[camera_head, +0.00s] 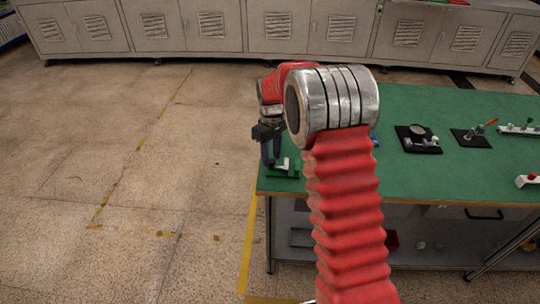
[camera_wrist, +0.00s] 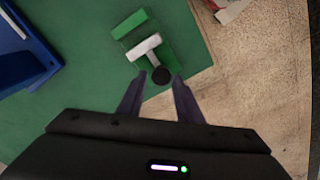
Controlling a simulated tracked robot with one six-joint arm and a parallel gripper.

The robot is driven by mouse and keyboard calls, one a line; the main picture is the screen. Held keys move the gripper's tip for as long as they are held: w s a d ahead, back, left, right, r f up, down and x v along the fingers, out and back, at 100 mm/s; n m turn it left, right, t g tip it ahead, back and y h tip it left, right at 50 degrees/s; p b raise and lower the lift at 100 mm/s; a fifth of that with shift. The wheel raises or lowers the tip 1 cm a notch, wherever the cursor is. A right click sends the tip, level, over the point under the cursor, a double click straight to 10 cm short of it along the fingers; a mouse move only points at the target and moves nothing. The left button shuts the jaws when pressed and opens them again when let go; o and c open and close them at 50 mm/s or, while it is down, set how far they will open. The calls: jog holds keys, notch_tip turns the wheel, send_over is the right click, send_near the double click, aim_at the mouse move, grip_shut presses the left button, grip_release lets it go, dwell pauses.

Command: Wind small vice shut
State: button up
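The small vice (camera_wrist: 146,45) is green with a pale grey moving jaw and a round black knob (camera_wrist: 161,75) on its screw. It sits at the corner of the green table. In the head view the vice (camera_head: 283,172) shows at the table's left edge, partly hidden by my arm. My gripper (camera_wrist: 160,78) is open, with its two dark fingers apart. The black knob appears between the fingertips in the wrist view; I cannot tell whether they touch it. In the head view my gripper (camera_head: 267,158) points down beside the vice. A gap shows between the green fixed jaw and the grey jaw.
The green table (camera_head: 440,180) carries black-based fixtures (camera_head: 418,140) (camera_head: 471,137) further right. A blue bin (camera_wrist: 22,50) lies left of the vice in the wrist view. Grey cabinets (camera_head: 285,28) line the back. The tiled floor (camera_head: 90,150) left of the table is clear.

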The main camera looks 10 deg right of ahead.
aim_at(271, 160)
notch_tip(271, 160, up, 14)
dwell(0.7)
jog(key=shift+f, duration=0.1)
